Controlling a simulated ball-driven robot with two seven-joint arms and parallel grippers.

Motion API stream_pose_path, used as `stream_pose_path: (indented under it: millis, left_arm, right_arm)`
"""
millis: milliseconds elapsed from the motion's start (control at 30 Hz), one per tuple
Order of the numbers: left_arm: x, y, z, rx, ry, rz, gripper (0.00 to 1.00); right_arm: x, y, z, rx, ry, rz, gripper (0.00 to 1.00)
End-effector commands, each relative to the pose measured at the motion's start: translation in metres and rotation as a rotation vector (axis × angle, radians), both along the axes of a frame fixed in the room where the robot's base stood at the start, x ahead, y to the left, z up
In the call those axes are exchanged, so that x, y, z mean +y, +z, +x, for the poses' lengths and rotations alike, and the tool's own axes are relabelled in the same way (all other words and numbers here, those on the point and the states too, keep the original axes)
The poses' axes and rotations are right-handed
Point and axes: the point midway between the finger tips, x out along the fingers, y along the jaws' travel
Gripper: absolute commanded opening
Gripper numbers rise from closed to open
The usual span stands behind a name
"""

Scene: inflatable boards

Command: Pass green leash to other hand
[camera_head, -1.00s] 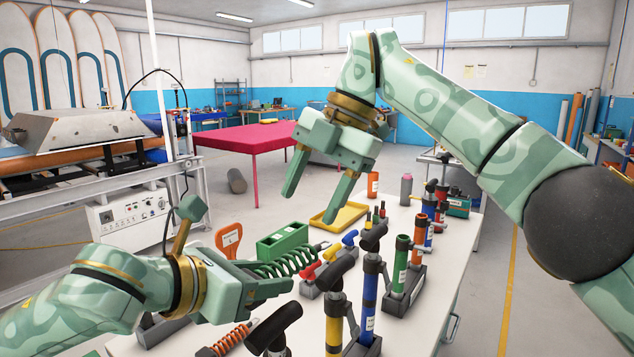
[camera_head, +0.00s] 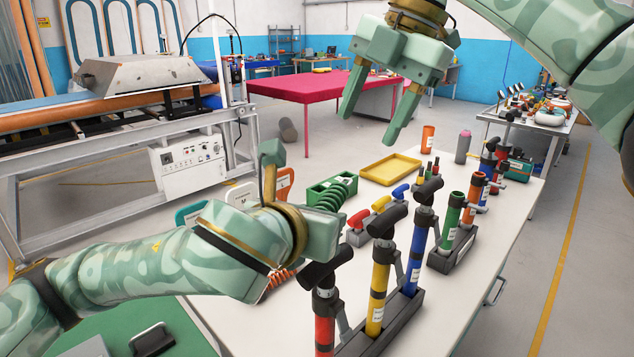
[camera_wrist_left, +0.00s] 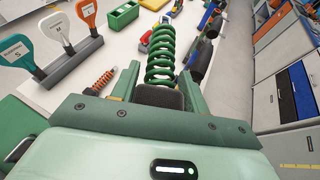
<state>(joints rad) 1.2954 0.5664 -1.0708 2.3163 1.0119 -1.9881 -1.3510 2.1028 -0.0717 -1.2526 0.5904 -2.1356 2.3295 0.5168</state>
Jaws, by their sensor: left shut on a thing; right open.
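The green leash (camera_head: 338,192) is a coiled spring-like cord, sticking out beyond my left gripper (camera_head: 318,228) over the table. In the left wrist view, the coil (camera_wrist_left: 161,55) stretches away from a dark end piece between the fingers of my left gripper (camera_wrist_left: 159,97), which is shut on it. In the head view the left fingers are mostly hidden by the gripper's body. My right gripper (camera_head: 372,130) is open and empty, fingers pointing down, higher and farther right than the leash and apart from it.
The white table (camera_head: 480,240) bears red, yellow and blue hand pumps (camera_head: 377,285) close to the left gripper's right side. A green bin (camera_head: 322,188), a yellow tray (camera_head: 390,169) and an orange coil (camera_wrist_left: 103,80) are nearby. A red table (camera_head: 300,88) stands behind.

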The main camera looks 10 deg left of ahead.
Motion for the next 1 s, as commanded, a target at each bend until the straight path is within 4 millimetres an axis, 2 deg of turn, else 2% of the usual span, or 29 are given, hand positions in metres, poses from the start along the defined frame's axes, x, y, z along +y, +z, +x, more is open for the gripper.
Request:
stream_pose_path:
  millis: [33,100,200,300,400,567,800,1000]
  left_arm:
    - [0.000,0.001,0.000,-0.001,0.000,0.000,0.20]
    - [0.000,0.001,0.000,-0.001,0.000,0.000,0.20]
    - [0.000,0.001,0.000,0.000,0.000,0.000,0.20]
    - [0.000,0.000,0.000,0.000,-0.001,0.000,0.20]
    - [0.000,0.000,0.000,0.000,-0.001,0.000,0.20]
    - [0.000,0.000,0.000,0.000,-0.001,0.000,0.20]
    - [0.000,0.000,0.000,0.000,-0.002,0.000,0.20]
    - [0.000,0.000,0.000,0.000,-0.002,-0.001,0.20]
  right_arm:
    - [0.016,0.010,-0.014,-0.077,0.046,-0.080,0.58]
    - [0.033,0.012,-0.028,-0.182,0.096,-0.201,0.58]
    - [0.051,0.004,-0.041,-0.307,0.158,-0.358,0.58]
    - [0.060,-0.011,-0.046,-0.385,0.203,-0.470,0.58]
    - [0.063,-0.029,-0.044,-0.415,0.232,-0.509,0.58]
    - [0.064,-0.045,-0.036,-0.424,0.226,-0.493,0.58]
    - [0.060,-0.092,-0.018,-0.421,0.226,-0.492,0.58]
    - [0.056,-0.122,-0.005,-0.424,0.224,-0.490,0.58]
